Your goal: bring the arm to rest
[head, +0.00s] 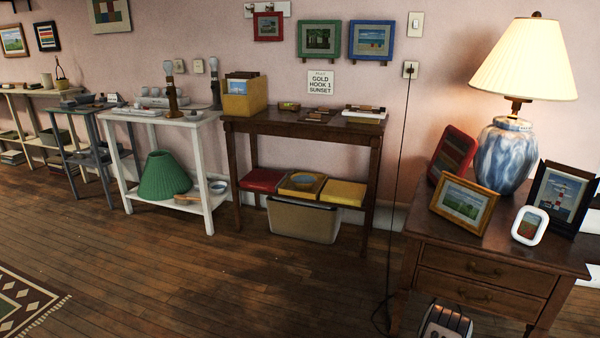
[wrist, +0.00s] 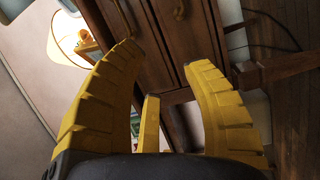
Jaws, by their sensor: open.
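My gripper (wrist: 165,55) shows in the wrist view, its ridged yellow fingers spread wide apart. It is open, with no object clearly clasped between the fingertips. A narrow yellow upright piece shows between the fingers, lower down; I cannot tell whether it is part of my gripper. Beyond the fingertips is the brown wooden front of a drawer cabinet (wrist: 182,38), seen tilted. My arm and gripper do not show in the head view.
A dark drawer table (head: 480,272) at right holds a lit lamp (head: 520,70) and several framed pictures. The lamp also glows in the wrist view (wrist: 68,35). A cord (head: 396,170) hangs left of it. Several side tables line the wall. The wooden floor (head: 200,290) is largely clear.

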